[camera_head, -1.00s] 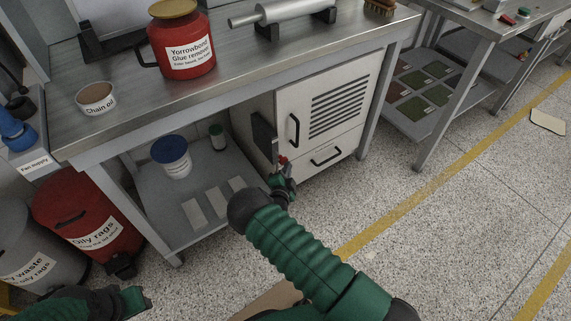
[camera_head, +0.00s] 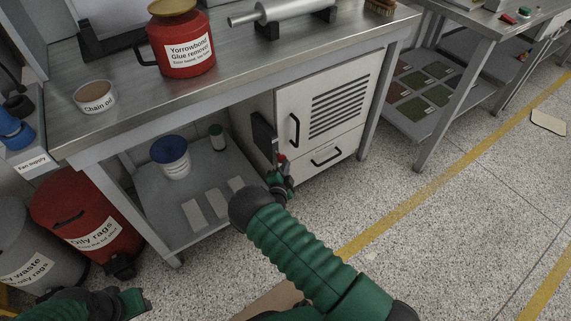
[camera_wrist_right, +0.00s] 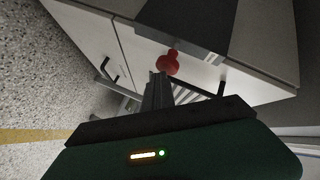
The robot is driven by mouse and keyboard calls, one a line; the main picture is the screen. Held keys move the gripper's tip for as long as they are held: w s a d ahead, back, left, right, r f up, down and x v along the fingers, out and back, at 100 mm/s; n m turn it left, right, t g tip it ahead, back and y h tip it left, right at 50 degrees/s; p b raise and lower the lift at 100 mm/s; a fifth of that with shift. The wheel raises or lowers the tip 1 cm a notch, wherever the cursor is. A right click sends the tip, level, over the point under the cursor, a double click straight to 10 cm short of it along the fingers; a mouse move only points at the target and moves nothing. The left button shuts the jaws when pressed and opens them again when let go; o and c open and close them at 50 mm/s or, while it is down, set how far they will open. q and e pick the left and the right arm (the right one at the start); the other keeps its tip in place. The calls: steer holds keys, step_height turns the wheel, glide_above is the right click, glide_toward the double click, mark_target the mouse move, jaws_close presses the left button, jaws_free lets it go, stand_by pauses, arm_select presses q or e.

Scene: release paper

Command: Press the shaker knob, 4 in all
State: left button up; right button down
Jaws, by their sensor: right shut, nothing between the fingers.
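In the head view the right gripper (camera_head: 278,172) is small and partly hidden behind my green arm. My left gripper (camera_head: 145,300) shows only in part at the lower left edge, away from the bench.
The white cabinet (camera_head: 345,100) has a vented door and black handles. A dark panel (camera_head: 263,135) sits on its side by the knob. The lower shelf (camera_head: 150,205) holds a blue-lidded tub (camera_head: 170,157) and a small green-capped jar (camera_head: 217,137). A bench leg (camera_head: 140,215) stands left.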

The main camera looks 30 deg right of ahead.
steer(key=shift+w+b, duration=0.3)
steer(key=shift+w, duration=0.2)
steer(key=shift+r, duration=0.1)
stand_by(0.4)
steer(key=shift+s+d+p, duration=0.1)
steer(key=shift+s+p, duration=1.15)
steer(key=shift+s, duration=0.7)
steer(key=s+p, duration=0.2)
steer(key=s, duration=0.3)
steer(key=shift+d+p, duration=0.2)
steer(key=shift+p, duration=0.2)
